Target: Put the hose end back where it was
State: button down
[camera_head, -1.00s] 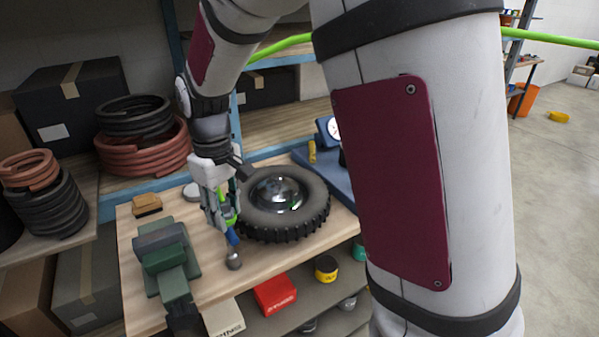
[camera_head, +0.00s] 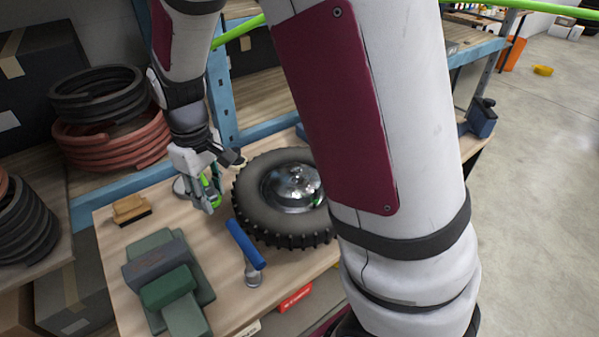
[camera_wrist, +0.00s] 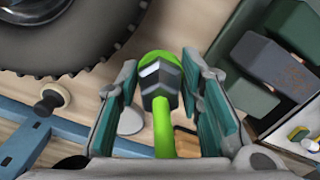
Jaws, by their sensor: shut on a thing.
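My gripper (camera_head: 210,200) is over the wooden workbench, just left of the tyre, pointing down. It is shut on the hose end, a bright green end with a dark grey fitting, which shows between the fingers in the wrist view (camera_wrist: 158,82). In the head view only a bit of green shows between the fingers. The green hose (camera_head: 490,4) runs across the top of the head view, behind my arm. The spot where the hose end was before cannot be told from these frames.
The tyre (camera_head: 262,213) lies flat on the bench (camera_head: 215,285). A blue-handled tool (camera_head: 245,244) is in front of it. A green vise (camera_head: 168,285) and a brush (camera_head: 130,208) stand left. Coiled hoses (camera_head: 105,140) fill the left shelf. A blue shelf post (camera_head: 222,100) rises behind the gripper.

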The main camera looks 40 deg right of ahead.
aim_at(222, 233)
jog(key=shift+f+p, duration=0.45)
jog(key=shift+f, duration=4.55)
jog(key=shift+f, duration=0.2)
jog(key=c, duration=1.4)
grip_release()
